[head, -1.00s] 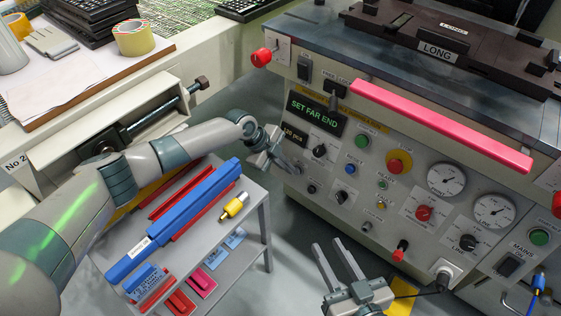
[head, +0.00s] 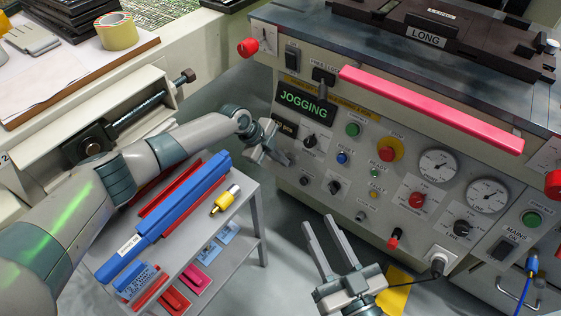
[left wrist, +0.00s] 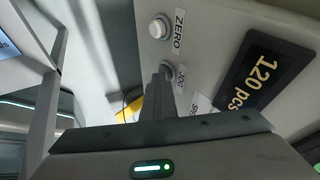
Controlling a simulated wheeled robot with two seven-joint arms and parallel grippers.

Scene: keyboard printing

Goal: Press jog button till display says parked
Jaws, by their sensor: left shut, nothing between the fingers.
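The display (head: 303,103) on the machine's grey front panel reads JOGGING in green. My left gripper (head: 285,160) is shut and empty, with its tips at the panel's left edge, below the small counter display (head: 285,129). In the left wrist view, the shut fingers (left wrist: 162,78) meet the panel at the jog button (left wrist: 167,71), beside its JOG label (left wrist: 181,77). The fingers hide part of the button and appear to touch it. My right gripper (head: 319,220) is open and empty, low in front of the panel.
The ZERO button (left wrist: 158,28) sits close to the jog button. A long pink bar (head: 430,108) juts out above the panel. A grey trolley (head: 258,215) with blue and red bars stands below my left arm. A red emergency button (head: 389,149) is to the right.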

